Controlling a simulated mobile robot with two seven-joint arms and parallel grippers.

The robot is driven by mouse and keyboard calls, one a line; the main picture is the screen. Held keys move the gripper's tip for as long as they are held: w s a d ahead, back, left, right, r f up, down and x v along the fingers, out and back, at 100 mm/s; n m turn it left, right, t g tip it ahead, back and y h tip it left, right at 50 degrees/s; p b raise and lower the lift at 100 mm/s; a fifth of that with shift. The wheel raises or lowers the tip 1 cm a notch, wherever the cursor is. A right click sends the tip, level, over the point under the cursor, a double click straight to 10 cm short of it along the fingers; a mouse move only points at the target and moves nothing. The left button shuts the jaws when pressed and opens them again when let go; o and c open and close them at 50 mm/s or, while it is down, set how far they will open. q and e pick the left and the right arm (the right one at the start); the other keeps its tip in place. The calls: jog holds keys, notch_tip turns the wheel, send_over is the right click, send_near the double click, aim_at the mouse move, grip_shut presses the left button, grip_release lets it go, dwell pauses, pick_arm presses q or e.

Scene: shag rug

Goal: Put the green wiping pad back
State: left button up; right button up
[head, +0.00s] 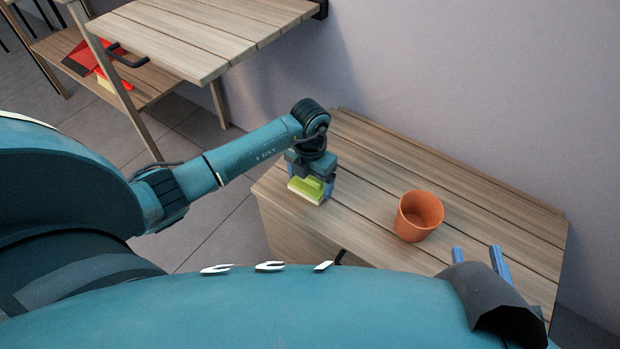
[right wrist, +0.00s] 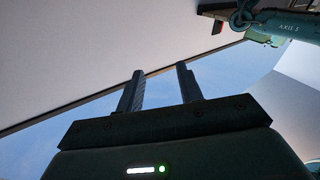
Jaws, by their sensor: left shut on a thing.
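The green wiping pad (head: 306,189) is a small yellow-green block with a pale underside. My left gripper (head: 312,188) is shut on it, above or at the left end of the low wooden table (head: 370,160). I cannot tell whether the pad touches the tabletop. My right gripper (head: 478,262) shows at the lower right of the head view, near the table's front right part. Its two fingers stand apart and empty in the right wrist view (right wrist: 160,85).
An orange pot (head: 419,215) stands on the table, right of the pad. A higher wooden shelf unit (head: 190,40) stands at the upper left, with a red dustpan (head: 88,57) and brush on its lower shelf. A grey wall runs behind. The table's right end is clear.

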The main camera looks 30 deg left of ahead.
pick_arm(q)
jog(key=o, duration=0.8)
jog(key=shift+f, duration=0.1)
jog(key=shift+o, duration=0.2)
